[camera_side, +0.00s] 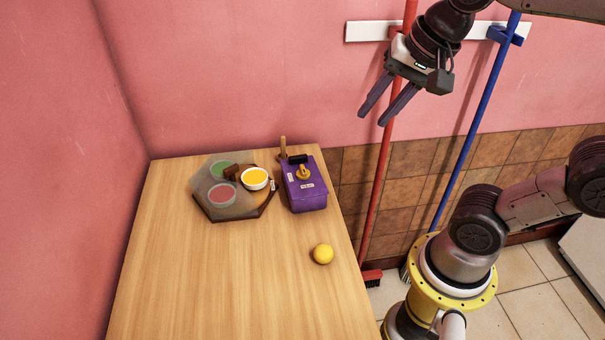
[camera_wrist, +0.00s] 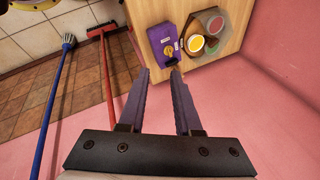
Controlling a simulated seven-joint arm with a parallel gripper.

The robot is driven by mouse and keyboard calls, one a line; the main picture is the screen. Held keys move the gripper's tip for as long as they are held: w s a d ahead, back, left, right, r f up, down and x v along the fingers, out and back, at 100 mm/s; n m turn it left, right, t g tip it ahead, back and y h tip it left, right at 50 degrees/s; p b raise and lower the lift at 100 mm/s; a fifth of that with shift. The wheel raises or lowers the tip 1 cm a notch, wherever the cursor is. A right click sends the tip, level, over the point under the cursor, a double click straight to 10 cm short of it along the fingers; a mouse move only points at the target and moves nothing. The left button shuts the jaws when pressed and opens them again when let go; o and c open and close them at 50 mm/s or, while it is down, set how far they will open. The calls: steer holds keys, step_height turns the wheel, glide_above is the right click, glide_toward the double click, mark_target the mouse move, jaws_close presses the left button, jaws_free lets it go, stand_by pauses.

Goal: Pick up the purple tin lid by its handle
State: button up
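The purple tin (camera_side: 305,190) stands near the back right corner of the wooden table. Its purple lid (camera_side: 298,174) has a yellow-gold handle (camera_side: 303,172) on top. The tin also shows in the wrist view (camera_wrist: 162,42), beyond my fingertips, with the handle (camera_wrist: 169,50) partly visible. My gripper (camera_side: 370,117) is high above and to the right of the tin, well apart from it. Its two purple fingers are spread with nothing between them, as the wrist view (camera_wrist: 160,72) also shows.
Left of the tin is a dark tray (camera_side: 247,211) with a yellow-filled bowl (camera_side: 255,178) and red and green rounds under a translucent sheet. A yellow ball (camera_side: 322,253) lies near the right edge. Red (camera_side: 379,180) and blue (camera_side: 470,130) broom handles stand right of the table. The table's front is clear.

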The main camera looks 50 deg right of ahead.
steer(key=w+d+r+m+g, duration=0.1)
steer(key=w+m+g, duration=0.1)
steer(key=w+m, duration=0.6)
steer(key=m+g, duration=0.3)
steer(key=m, duration=0.2)
glide_above(300, 156)
steer(key=f, duration=1.7)
steer(key=shift+w+a, duration=0.1)
steer(key=shift+a, duration=0.15)
steer(key=shift+d+f, duration=0.15)
steer(key=shift+f, duration=1.35)
steer(key=shift+d+f, duration=0.1)
steer(key=shift+f, duration=1.4)
jaws_close()
